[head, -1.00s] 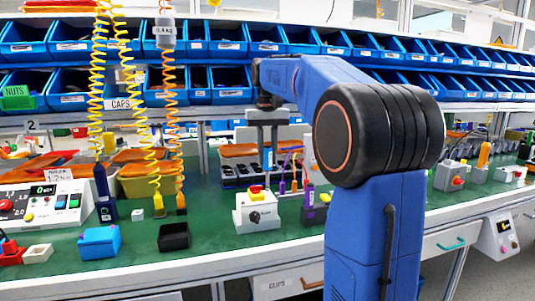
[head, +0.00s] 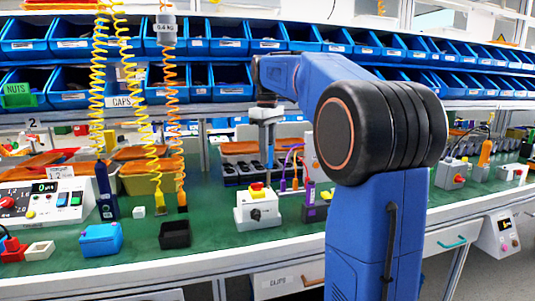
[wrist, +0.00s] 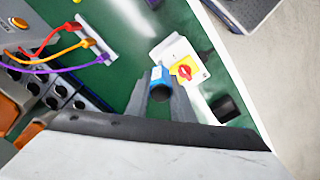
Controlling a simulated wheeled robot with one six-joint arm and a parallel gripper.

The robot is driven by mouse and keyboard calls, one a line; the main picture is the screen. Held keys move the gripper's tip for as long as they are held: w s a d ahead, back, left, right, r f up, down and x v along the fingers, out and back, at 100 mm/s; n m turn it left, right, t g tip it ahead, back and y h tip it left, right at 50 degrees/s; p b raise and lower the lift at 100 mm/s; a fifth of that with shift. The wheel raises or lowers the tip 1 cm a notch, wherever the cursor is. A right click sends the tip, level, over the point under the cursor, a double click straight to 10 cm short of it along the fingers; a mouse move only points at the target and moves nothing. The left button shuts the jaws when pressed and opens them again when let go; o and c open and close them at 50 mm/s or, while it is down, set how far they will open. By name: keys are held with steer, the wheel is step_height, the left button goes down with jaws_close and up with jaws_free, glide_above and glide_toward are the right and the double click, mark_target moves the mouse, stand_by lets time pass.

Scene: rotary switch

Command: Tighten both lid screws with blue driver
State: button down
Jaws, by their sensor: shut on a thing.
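My gripper (head: 267,135) points down above the middle of the bench, behind the switch box. It is shut on a blue driver (wrist: 157,76), whose dark round end faces the wrist camera between the grey fingers. The pale switch box (head: 257,216) stands upright on the green bench, with a black knob on its front and a red and yellow part on top. In the wrist view, the red knob on its yellow plate (wrist: 184,70) lies just right of the driver. The driver appears apart from the box. The lid screws are too small to make out.
Purple and orange cables and a purple block (head: 314,213) stand right of the box. A dark blue tool (head: 105,190) hangs by a yellow coil. Green bench (head: 215,230) is clear left of the switch box.

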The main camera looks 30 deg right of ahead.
steer(key=n, duration=0.5)
steer(key=n, duration=0.5)
steer(key=shift+s+a+n, duration=0.1)
steer(key=shift+s+n, duration=0.1)
steer(key=shift+n, duration=0.2)
steer(key=n, duration=0.4)
steer(key=shift+n, duration=0.3)
steer(key=n, duration=0.5)
steer(key=shift+s, duration=0.15)
steer(key=shift+f, duration=0.4)
